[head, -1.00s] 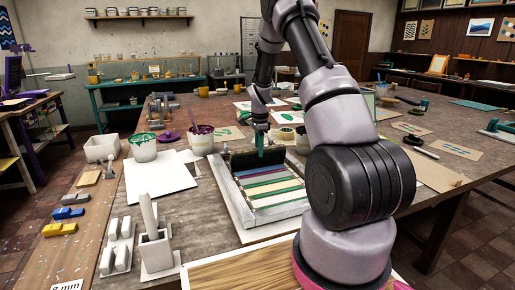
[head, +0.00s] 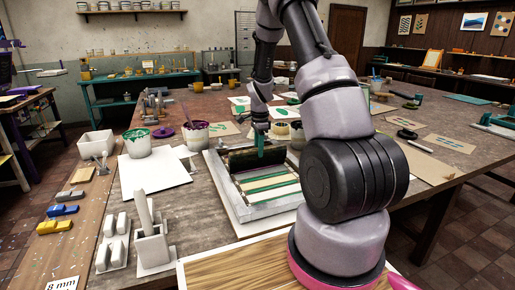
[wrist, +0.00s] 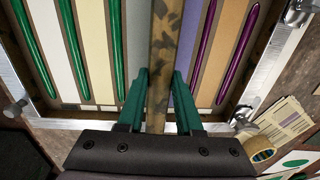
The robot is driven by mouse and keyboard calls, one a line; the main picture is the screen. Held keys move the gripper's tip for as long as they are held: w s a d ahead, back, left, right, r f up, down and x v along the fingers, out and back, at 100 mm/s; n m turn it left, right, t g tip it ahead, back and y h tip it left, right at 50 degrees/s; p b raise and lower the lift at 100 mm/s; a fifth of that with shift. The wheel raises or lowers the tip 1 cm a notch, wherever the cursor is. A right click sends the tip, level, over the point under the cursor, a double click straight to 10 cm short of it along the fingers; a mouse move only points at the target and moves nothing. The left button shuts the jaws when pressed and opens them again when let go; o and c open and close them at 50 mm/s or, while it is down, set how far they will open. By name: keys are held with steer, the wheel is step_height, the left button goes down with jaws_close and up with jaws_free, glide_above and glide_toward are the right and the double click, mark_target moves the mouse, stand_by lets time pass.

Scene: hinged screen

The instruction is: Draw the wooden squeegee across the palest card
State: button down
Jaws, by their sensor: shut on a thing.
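The wooden squeegee shows in the wrist view as a mottled brown bar (wrist: 160,55). My gripper (wrist: 158,78), with teal fingers, is shut on it, one finger on each side. In the head view my gripper (head: 263,150) holds the dark squeegee (head: 243,160) at the far part of a metal-edged frame (head: 230,205). Coloured cards lie in the frame as parallel strips, with green and purple lines between them. The palest card looks like the cream-white strip (wrist: 52,40), left of the squeegee in the wrist view. A lavender card (wrist: 190,30) lies just right of the squeegee.
Ink pots stand left of the frame: a green one (head: 138,145) and a purple one (head: 196,135). A white sheet (head: 155,174) and a white block holder (head: 153,245) lie nearer. A tape roll (wrist: 260,150) sits beside the frame. My arm hides the table's middle right.

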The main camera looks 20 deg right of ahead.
steer(key=shift+s, duration=0.1)
steer(key=shift+r, duration=2)
